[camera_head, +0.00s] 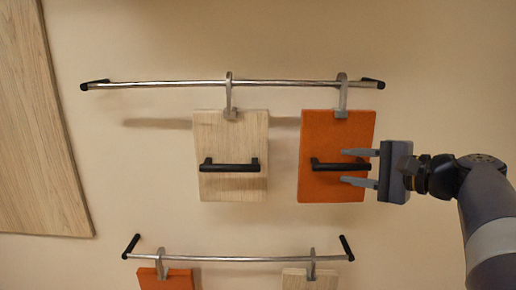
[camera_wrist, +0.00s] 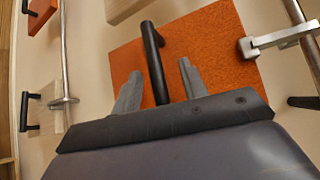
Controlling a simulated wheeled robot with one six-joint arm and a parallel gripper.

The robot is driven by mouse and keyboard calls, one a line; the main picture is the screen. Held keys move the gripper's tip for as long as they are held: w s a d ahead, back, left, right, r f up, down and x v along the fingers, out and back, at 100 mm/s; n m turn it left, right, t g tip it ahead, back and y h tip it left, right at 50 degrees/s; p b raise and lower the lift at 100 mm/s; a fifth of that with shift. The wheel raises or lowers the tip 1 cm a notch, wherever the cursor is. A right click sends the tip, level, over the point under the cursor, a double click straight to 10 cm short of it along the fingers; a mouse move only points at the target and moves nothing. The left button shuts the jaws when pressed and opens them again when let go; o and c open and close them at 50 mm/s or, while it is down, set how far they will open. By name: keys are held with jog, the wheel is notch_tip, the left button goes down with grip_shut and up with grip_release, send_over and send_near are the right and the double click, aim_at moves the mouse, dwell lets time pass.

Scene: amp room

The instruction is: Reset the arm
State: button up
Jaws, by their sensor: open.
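My gripper (camera_head: 358,168) is open in the head view, at the right part of the orange board (camera_head: 335,127). Its two fingers lie above and below the right end of the board's black handle (camera_head: 328,166). In the wrist view the fingers of my gripper (camera_wrist: 160,88) are spread on either side of the black handle (camera_wrist: 152,55), with a gap to each. The orange board (camera_wrist: 212,60) fills the middle of that view. It hangs by a grey hook (camera_head: 342,97) from the upper metal rail (camera_head: 290,82).
A pale wooden board (camera_head: 232,135) with a black handle hangs left of the orange one. A lower rail (camera_head: 240,259) holds another orange board (camera_head: 165,279) and a pale board (camera_head: 311,280). A wooden panel (camera_head: 38,130) stands at the far left. Bare wall lies right of the upper rail.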

jog(key=shift+x, duration=1.1)
jog(key=shift+r+p, duration=0.25)
jog(key=shift+p, duration=0.1)
jog(key=shift+r, duration=0.15)
